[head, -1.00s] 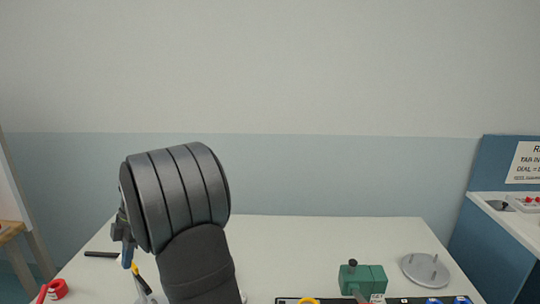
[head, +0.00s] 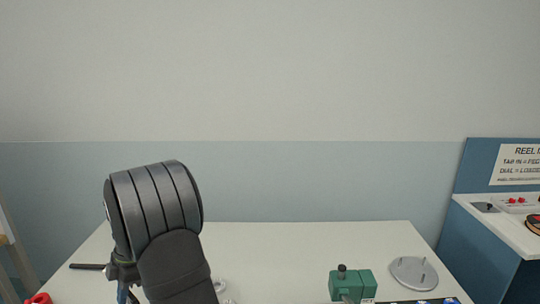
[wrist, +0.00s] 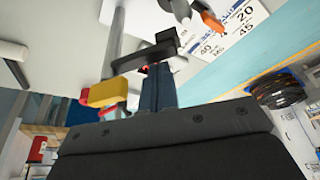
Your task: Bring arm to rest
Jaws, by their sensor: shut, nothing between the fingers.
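My arm stands at the left of the head view, its thick dark grey wrist joint in front of the white table (head: 290,250). The arm hides most of the gripper there; only a small bluish part shows below the joint. In the wrist view my gripper (wrist: 158,82) shows as dark blue fingers close together above the dark grey gripper body. Nothing shows held between them. A yellow piece (wrist: 103,94) and a dark bar (wrist: 145,55) appear beside and beyond the fingers; I cannot tell their exact distance.
A green block with a black knob (head: 352,285) and a grey disc with pegs (head: 413,273) stand on the table at the right. A red item (head: 40,298) is at the lower left. A blue station with a sign (head: 515,163) stands far right. The table's back middle is clear.

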